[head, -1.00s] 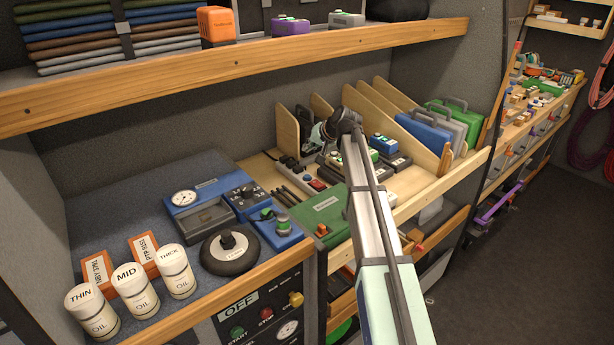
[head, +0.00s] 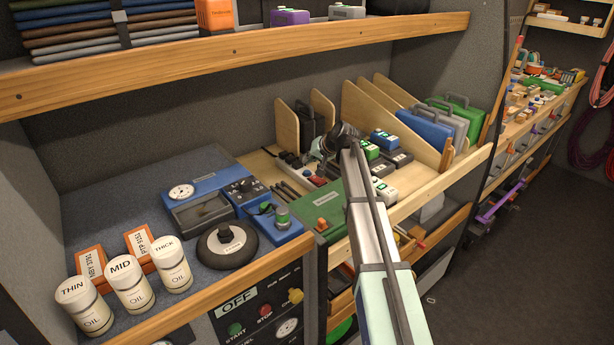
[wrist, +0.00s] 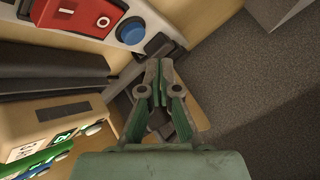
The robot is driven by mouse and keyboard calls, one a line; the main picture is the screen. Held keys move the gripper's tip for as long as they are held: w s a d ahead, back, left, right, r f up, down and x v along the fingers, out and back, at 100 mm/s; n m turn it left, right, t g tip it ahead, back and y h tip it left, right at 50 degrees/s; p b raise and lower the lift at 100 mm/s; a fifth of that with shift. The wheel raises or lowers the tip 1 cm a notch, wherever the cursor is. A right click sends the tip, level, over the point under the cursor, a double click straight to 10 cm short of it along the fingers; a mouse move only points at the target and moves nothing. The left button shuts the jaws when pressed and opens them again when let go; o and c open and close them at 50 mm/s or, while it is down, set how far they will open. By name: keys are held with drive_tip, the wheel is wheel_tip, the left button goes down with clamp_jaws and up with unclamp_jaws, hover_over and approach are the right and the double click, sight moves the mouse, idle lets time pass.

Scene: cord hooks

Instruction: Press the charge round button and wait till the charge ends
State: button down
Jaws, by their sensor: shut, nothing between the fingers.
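A blue round button (wrist: 131,32) sits on a light grey strip beside a red rocker switch (wrist: 88,14) in the wrist view. In the head view, the strip (head: 309,171) lies on the wooden bench at the back, partly hidden by my gripper. My gripper (wrist: 160,65) is shut and empty. Its tips appear just below and right of the blue button in the wrist view, without visible contact. In the head view my gripper (head: 319,155) points down over the strip's far end. I cannot read a charge label on the button.
Battery chargers with green and blue packs (head: 385,138) stand right of my arm. A green case (head: 328,205) lies in front of the strip. Wooden dividers (head: 288,127) rise behind. A dark block (wrist: 55,75) lies beside the strip. An upper shelf (head: 240,55) overhangs the bench.

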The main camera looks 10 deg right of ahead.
sight(308, 172)
drive_tip(key=shift+f, duration=0.85)
idle(0.8)
drive_tip(key=shift+f+b, duration=0.45)
drive_tip(key=shift+b, duration=0.05)
drive_tip(key=shift+f, duration=0.45)
idle(0.6)
drive_tip(key=shift+r, duration=0.9)
drive_tip(key=shift+r+p, duration=1.2)
drive_tip(key=shift+r, duration=1.3)
